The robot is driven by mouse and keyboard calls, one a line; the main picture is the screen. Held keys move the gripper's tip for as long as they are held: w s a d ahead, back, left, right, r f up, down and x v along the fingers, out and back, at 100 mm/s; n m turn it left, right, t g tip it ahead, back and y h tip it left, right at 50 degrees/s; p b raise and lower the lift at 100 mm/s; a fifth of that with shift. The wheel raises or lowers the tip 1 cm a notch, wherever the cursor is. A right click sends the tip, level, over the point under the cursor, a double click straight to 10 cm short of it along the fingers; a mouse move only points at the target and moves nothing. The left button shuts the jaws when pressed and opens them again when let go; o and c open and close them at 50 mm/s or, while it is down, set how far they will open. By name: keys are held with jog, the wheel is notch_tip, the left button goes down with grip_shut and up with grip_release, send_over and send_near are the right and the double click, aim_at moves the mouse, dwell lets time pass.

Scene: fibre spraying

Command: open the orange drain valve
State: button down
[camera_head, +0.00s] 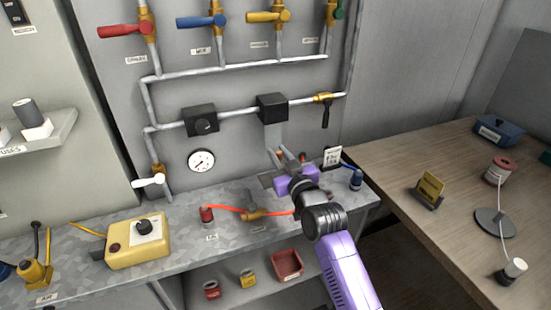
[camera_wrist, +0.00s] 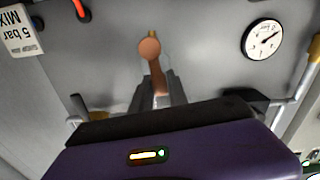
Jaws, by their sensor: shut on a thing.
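The orange drain valve lever (camera_wrist: 150,50) shows in the wrist view, with a round end and a small brass part just beyond it. Its shaft runs down between the two grey fingers of my gripper (camera_wrist: 158,86), which are shut on it. In the head view my gripper (camera_head: 282,157) is in front of the grey wall panel, above the back of the metal bench. The lever is mostly hidden there by the fingers and the purple gripper body.
A pressure gauge (camera_head: 201,161) is left of my gripper, and a "5 bar" sign (camera_head: 332,156) stands close on its right. An orange hose (camera_head: 250,211) crosses the bench below. A yellow control box (camera_head: 138,240) is further left. Black boxes on a pipe (camera_head: 240,113) are above.

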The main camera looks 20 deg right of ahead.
jog(key=shift+d+f+m, duration=0.15)
jog(key=shift+d+m, duration=0.2)
jog(key=shift+m, duration=0.35)
jog(key=c, duration=1.3)
grip_release()
jog(key=shift+d, duration=0.1)
jog(key=shift+s, duration=0.1)
jog(key=s+b, duration=0.1)
jog(key=s, duration=0.6)
jog(key=shift+s, duration=0.35)
